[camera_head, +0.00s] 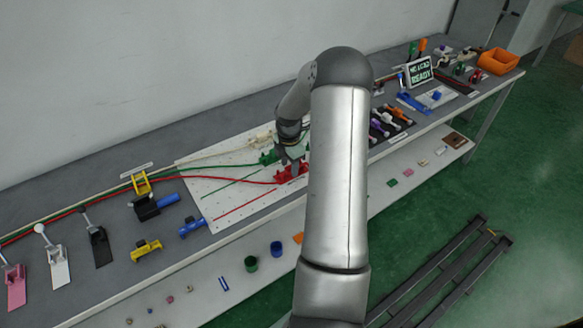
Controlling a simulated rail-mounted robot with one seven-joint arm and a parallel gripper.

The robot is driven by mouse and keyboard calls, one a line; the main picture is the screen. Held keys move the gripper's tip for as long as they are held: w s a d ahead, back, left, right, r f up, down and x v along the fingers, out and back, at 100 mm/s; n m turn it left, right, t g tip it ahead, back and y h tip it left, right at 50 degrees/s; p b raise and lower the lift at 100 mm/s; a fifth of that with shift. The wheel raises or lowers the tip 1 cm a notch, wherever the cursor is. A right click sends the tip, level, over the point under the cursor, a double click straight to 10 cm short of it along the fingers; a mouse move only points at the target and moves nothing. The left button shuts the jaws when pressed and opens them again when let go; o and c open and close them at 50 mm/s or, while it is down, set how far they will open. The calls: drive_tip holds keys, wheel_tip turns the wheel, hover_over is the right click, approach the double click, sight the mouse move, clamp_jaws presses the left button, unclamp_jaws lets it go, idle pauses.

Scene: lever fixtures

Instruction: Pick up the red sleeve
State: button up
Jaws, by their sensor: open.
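A red fitting (284,176) sits on the white perforated board (222,192) at the end of a red cable (215,178). It is small here, and I cannot tell whether it is the red sleeve or a holder for it. My gripper (291,160) is open and points down just above or at the red fitting. I cannot tell whether the fingers touch it or stand around it. My own arm hides the right part of the board and whatever lies behind it.
A green fitting (268,158) stands close behind the red one. Blue (192,227) and yellow (146,249) clamps and several levers (99,246) stand to the left. A display (419,71) and an orange bin (497,61) are at the right. A lower shelf holds small parts.

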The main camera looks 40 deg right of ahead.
drive_tip(key=shift+f, duration=0.7)
clamp_jaws()
drive_tip(key=shift+r, duration=0.2)
